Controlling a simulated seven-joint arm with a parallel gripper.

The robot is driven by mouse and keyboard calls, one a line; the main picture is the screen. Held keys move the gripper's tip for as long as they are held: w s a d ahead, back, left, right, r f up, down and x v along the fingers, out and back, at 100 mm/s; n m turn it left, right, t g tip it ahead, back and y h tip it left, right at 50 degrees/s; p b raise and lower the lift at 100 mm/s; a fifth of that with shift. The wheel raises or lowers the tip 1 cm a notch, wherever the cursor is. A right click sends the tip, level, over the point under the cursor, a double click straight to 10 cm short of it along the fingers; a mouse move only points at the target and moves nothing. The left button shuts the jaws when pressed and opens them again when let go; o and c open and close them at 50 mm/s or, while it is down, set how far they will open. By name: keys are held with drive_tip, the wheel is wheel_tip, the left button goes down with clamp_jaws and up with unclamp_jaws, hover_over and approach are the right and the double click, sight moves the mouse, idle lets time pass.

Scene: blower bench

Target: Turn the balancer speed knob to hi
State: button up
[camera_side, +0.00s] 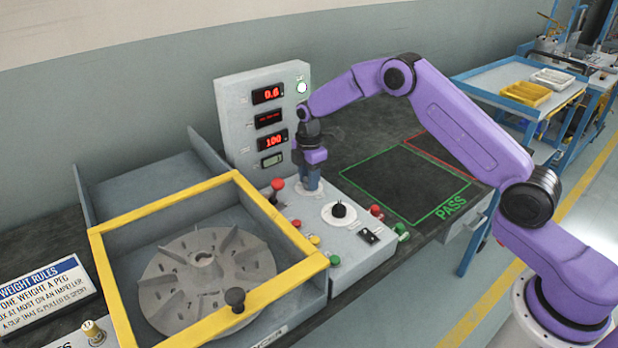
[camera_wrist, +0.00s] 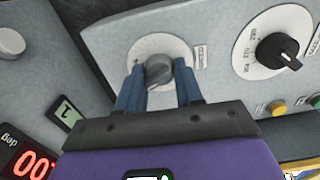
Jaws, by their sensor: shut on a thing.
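My gripper (camera_side: 312,187) points down at the control panel's back part, with its fingers at a knob. In the wrist view, my gripper (camera_wrist: 158,84) has one blue finger on each side of a grey round knob (camera_wrist: 157,66) and is shut on it. This knob sits on a round white plate; the small label beside it is too blurred to read. In the side view my fingers hide the knob. A second knob, black with a pointer (camera_side: 338,210), stands on a white scale dial nearer the front; it also shows in the wrist view (camera_wrist: 279,51), apart from my gripper.
A red-topped lever (camera_side: 277,185) stands left of my gripper. A display tower (camera_side: 265,110) with red readouts rises behind it. A yellow-framed guard (camera_side: 165,205) surrounds a grey impeller (camera_side: 207,268). The green-outlined PASS area (camera_side: 400,180) is empty.

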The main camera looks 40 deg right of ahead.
drive_tip(key=m, duration=0.4)
drive_tip(key=shift+m, duration=0.3)
drive_tip(key=m, duration=0.4)
drive_tip(key=shift+m, duration=0.3)
idle(0.3)
drive_tip(key=o, duration=1)
drive_tip(key=shift+r, duration=0.1)
wheel_tip(320, 180, up, 17)
drive_tip(key=shift+r, duration=0.15)
drive_tip(key=shift+a, duration=0.1)
